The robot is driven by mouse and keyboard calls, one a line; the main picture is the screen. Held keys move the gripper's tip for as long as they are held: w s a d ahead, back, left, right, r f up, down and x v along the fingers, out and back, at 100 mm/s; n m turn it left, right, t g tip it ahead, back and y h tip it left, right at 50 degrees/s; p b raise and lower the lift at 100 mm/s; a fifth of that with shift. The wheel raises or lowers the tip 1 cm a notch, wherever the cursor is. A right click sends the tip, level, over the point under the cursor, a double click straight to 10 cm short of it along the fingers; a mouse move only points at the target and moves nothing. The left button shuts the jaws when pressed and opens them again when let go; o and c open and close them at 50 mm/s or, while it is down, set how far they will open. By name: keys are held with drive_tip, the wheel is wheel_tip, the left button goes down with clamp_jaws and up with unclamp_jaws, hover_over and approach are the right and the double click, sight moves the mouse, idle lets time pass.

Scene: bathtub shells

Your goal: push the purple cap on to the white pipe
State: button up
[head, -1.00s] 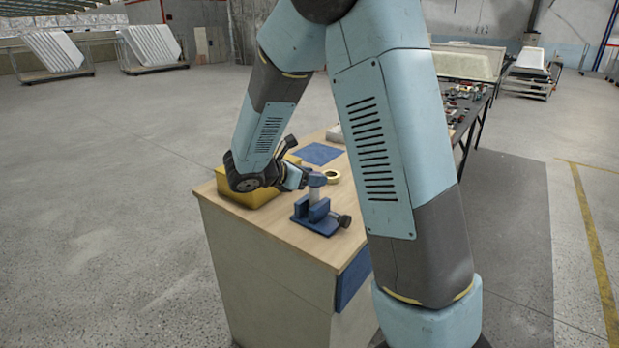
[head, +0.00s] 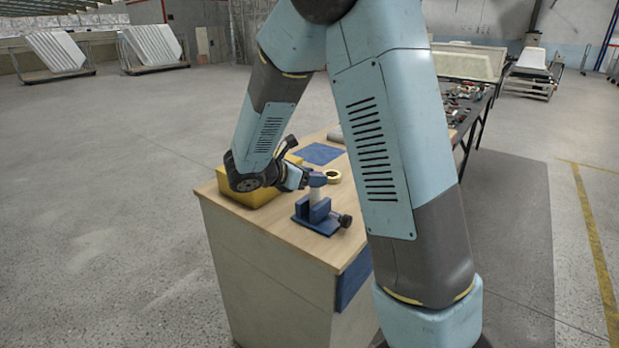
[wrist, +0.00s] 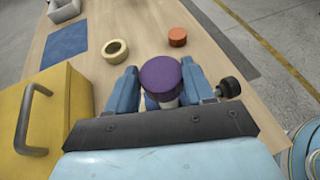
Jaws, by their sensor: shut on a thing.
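The purple cap (wrist: 161,76) sits between the two light-blue fingers of my gripper (wrist: 160,84) in the wrist view, and the gripper is shut on it. In the head view the cap (head: 318,180) is directly above the white pipe (head: 315,195), which stands upright in a blue vise (head: 318,218). A little of the pipe (wrist: 168,104) shows under the cap in the wrist view. I cannot tell how far the cap is over the pipe's end. My gripper (head: 304,179) reaches in from the left in the head view.
A yellow box with a handle (wrist: 42,112) is close on the left. A tape roll (wrist: 115,51), an orange ring (wrist: 177,37) and a blue mat (wrist: 66,44) lie beyond on the wooden bench (wrist: 140,22). The vise's black knob (wrist: 229,87) sticks out to the right.

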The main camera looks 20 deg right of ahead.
drive_tip(key=shift+f, duration=1.05)
idle(1.0)
drive_tip(key=o, duration=1.1)
drive_tip(key=shift+o, duration=0.4)
drive_tip(key=shift+o, duration=1.3)
drive_tip(key=shift+r, duration=3.5)
drive_tip(key=shift+w, duration=0.1)
